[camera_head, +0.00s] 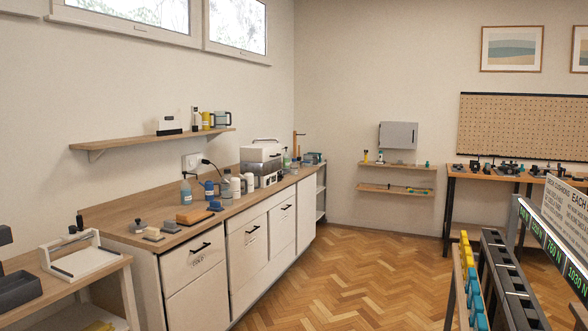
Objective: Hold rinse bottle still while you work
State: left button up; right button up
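Neither of my grippers is in the camera_head view. Several bottles stand on the long wooden counter (115,212) along the left wall, and I cannot tell for sure which is the rinse bottle. A bluish bottle with a dark top (186,191) stands upright near the wall. A dark blue container (209,189) and white containers (236,186) stand to its right. A greenish bottle (286,159) stands farther back, beyond a silver and white machine (262,160). Nothing of mine touches any of them.
An orange-brown block (194,217) and small items lie on the counter's near part. A wall shelf (150,141) hangs above. A side table (104,272) stands at lower left. A rack (505,285) and sign (566,215) stand at right. The parquet floor (350,275) between is clear.

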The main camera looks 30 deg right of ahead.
aim_at(294, 167)
jog(key=u, duration=0.75)
jog(key=i+l+z, duration=0.1)
jog(key=i+z, duration=0.65)
jog(key=z, duration=0.2)
jog(key=i+j+z, duration=0.15)
jog(key=i+z, duration=0.3)
jog(key=i+l+z, duration=0.2)
jog(key=i+z, duration=0.5)
jog(key=i, duration=0.25)
jog(key=i+z, duration=0.4)
jog(key=i, duration=2.7)
jog(key=i+z, duration=0.1)
jog(key=i, duration=0.55)
jog(key=i+z, duration=0.1)
jog(key=i, duration=0.55)
jog(key=i+j+z, duration=0.15)
jog(key=i, duration=0.5)
jog(key=i+j+z, duration=0.1)
jog(key=i, duration=0.55)
jog(key=i+z, duration=0.15)
jog(key=i, duration=0.6)
jog(key=u, duration=1.65)
